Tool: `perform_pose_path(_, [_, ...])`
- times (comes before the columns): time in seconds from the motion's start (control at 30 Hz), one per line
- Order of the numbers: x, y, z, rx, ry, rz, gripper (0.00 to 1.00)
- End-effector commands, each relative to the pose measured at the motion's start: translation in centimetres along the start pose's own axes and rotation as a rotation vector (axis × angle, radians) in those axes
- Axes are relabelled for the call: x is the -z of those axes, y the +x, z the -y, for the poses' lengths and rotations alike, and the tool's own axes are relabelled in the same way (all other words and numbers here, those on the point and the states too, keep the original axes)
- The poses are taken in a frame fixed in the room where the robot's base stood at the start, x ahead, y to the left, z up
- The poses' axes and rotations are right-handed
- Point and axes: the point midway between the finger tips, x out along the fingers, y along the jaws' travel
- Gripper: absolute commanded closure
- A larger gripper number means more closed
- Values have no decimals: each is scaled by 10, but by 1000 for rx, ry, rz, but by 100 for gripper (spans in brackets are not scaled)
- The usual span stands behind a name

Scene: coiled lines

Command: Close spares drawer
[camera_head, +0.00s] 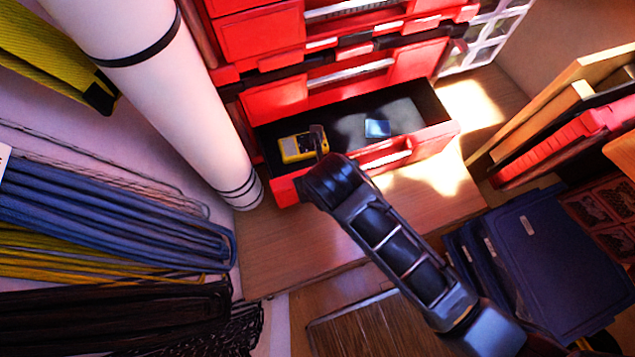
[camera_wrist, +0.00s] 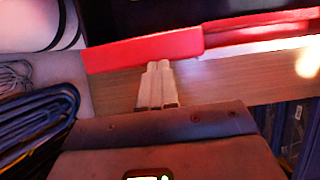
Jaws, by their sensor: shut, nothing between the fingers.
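The spares drawer (camera_head: 432,142) is the lowest red drawer of the cabinet and stands pulled out, with its dark inside showing. A yellow device (camera_head: 297,148) and a small blue item (camera_head: 377,128) lie in it. My arm reaches up to the left part of the drawer front in the head view, and my wrist hides the fingers there. In the wrist view my gripper (camera_wrist: 157,66) is shut and empty. Its pale fingertips are at the lower edge of the red drawer front (camera_wrist: 140,50). I cannot tell whether they touch it.
Other red drawers (camera_head: 258,36) above look shut. A white tube (camera_head: 150,85) stands close left of the drawer. Coiled blue lines (camera_head: 110,210) hang at the left. Dark blue cases (camera_head: 545,265) stand at lower right. The wooden surface (camera_head: 290,250) before the drawer is bare.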

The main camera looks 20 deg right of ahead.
Motion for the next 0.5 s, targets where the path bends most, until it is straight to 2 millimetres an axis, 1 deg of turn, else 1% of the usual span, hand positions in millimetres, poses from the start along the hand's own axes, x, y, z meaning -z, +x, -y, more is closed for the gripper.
perform_pose_path(0.03, [-14, 3, 0, -1, 2, 3, 100])
perform_pose_path(0.2, [-50, 19, 0, 0, 4, 3, 100])
perform_pose_path(0.4, [-90, 37, 0, -1, 4, 2, 100])
perform_pose_path(0.5, [-104, 43, 0, -1, 3, 0, 100])
